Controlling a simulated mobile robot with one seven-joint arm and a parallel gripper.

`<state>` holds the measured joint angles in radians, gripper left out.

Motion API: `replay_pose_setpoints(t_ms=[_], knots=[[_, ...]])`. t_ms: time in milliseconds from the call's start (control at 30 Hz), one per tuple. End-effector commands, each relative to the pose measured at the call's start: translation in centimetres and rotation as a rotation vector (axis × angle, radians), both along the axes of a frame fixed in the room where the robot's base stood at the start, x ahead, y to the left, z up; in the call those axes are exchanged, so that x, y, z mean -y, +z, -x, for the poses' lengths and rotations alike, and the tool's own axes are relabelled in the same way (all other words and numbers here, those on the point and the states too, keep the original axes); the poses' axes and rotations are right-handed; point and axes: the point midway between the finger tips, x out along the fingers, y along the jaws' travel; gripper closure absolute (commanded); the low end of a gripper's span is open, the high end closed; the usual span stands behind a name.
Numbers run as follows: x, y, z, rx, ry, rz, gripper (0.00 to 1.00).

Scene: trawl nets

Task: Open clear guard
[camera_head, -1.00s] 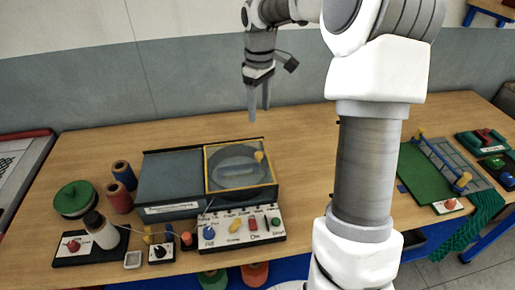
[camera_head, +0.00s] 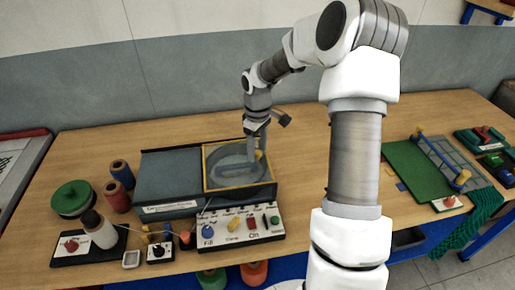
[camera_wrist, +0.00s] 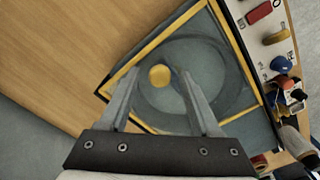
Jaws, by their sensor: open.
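The clear guard (camera_head: 230,180) is a see-through lid with a yellow frame on the right part of a grey machine box (camera_head: 168,182). It looks shut, and a round shape shows through it. A yellow knob (camera_head: 258,155) stands on the guard near its right side; the knob also shows in the wrist view (camera_wrist: 160,75). My gripper (camera_head: 256,150) is right over the knob in the head view. In the wrist view my gripper (camera_wrist: 156,80) is open, with the knob between the lines of its two fingers. I cannot tell whether a finger touches it.
A control panel (camera_head: 240,224) with colored knobs and buttons lies in front of the box. Thread spools (camera_head: 122,175), a green round lid (camera_head: 72,199) and a white bottle (camera_head: 99,229) stand to the left.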

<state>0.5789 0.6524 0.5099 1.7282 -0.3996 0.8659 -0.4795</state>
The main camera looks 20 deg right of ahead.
Motion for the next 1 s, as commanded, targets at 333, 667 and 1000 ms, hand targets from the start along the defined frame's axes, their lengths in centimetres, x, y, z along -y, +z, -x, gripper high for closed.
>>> replay_pose_setpoints(t_ms=[333, 667, 1000], knots=[[-0.01, 0.02, 0.01, 0.000, 0.000, 0.000, 0.65], [-0.01, 0.04, 0.01, 0.000, 0.000, 0.000, 1.00], [-0.01, 0.06, 0.01, 0.000, 0.000, 0.000, 1.00]])
